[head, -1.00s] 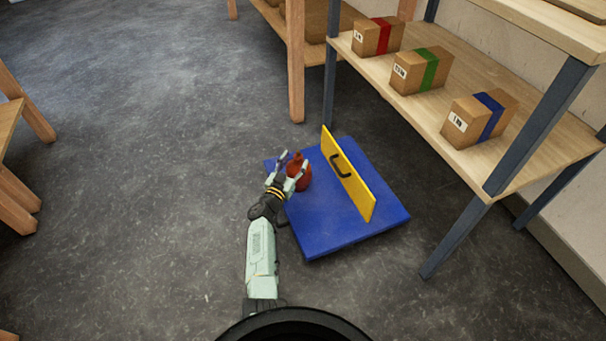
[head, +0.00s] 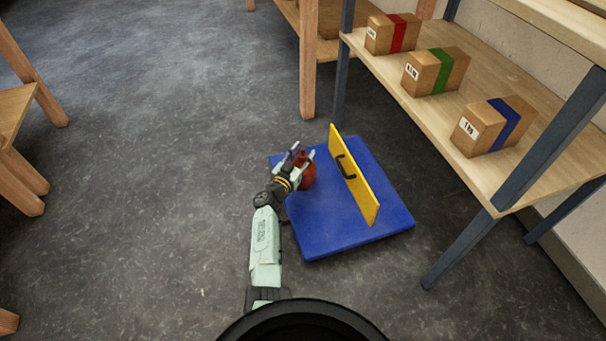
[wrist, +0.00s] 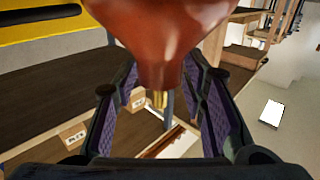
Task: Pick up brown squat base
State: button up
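The brown squat base (head: 307,174) is a glossy red-brown, rounded body with a narrower top. It stands on the left part of the blue platform (head: 323,236), beside the yellow upright panel (head: 357,188). My gripper (head: 302,153) is at the base, reaching in from the front left with its fingers apart.
The yellow panel with its dark handle (head: 346,166) rises close to the right of the base. A wooden shelf (head: 440,122) with boxes banded red, green and blue stands to the right. Wooden legs (head: 20,180) stand far left. The grey floor between is clear.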

grip_shut()
dwell(0.6)
jog(key=shift+r, duration=0.15)
